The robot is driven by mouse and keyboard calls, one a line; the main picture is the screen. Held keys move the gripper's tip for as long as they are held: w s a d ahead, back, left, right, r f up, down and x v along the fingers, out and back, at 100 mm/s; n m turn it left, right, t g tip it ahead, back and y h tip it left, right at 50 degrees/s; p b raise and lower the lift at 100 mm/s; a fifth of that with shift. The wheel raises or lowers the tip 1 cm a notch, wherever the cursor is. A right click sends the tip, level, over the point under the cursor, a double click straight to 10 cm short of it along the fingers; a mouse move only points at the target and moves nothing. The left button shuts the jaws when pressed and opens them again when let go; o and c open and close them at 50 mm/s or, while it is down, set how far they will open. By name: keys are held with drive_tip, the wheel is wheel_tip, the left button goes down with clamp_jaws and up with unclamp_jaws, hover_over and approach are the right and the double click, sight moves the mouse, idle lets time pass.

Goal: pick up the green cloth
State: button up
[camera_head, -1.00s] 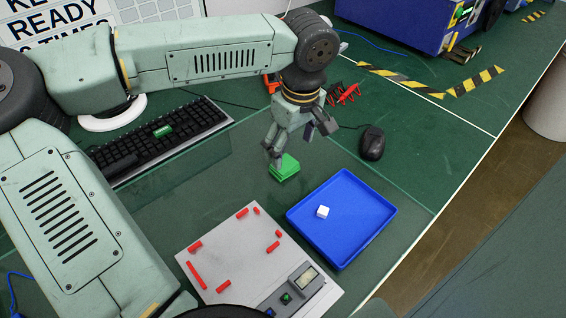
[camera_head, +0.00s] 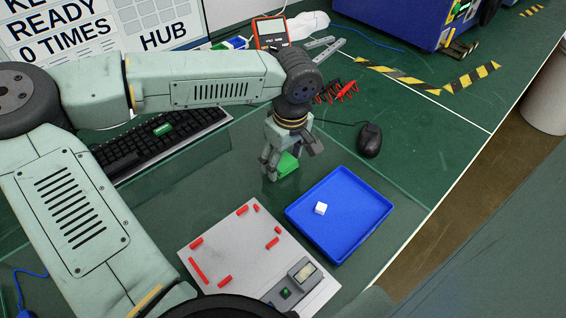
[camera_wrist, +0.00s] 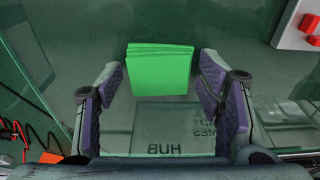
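The green cloth (camera_head: 287,164) is a small folded square lying on the glassy mat, left of the blue tray. It also shows in the wrist view (camera_wrist: 160,72), flat, just beyond the fingertips. My gripper (camera_head: 290,160) hangs above the cloth, pointing down, and partly hides it in the head view. In the wrist view, my gripper (camera_wrist: 158,85) has its two purple-padded fingers spread wide with nothing between them. The cloth lies in line with the gap, and its width fits between the fingers.
A blue tray (camera_head: 362,222) holding a white cube (camera_head: 320,208) stands to the right. A grey panel with red pieces (camera_head: 225,235) is in front. A black keyboard (camera_head: 120,160) lies left, and a mouse (camera_head: 370,140) and red leads (camera_head: 345,90) lie behind.

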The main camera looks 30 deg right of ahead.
sight(281, 163)
drive_tip(key=c, duration=0.6)
drive_tip(key=shift+c, duration=0.2)
drive_tip(key=shift+r+b, duration=0.4)
drive_tip(key=shift+r, duration=0.35)
drive_tip(key=shift+s+a+r+b, duration=0.15)
drive_tip(key=shift+r+b, duration=0.1)
drive_tip(key=shift+r, duration=0.25)
drive_tip(key=shift+a+r+b, duration=0.15)
drive_tip(key=shift+r+b, duration=0.05)
drive_tip(key=shift+r, duration=0.25)
drive_tip(key=s+a+b, duration=0.1)
drive_tip(key=s+a, duration=0.2)
drive_tip(key=a, duration=0.1)
drive_tip(key=s+a+r+b, duration=0.1)
drive_tip(key=s+a, duration=0.2)
drive_tip(key=s+a+b, duration=0.1)
drive_tip(key=s+a, duration=0.3)
drive_tip(key=shift+a+r, duration=0.3)
drive_tip(key=shift+a, duration=0.05)
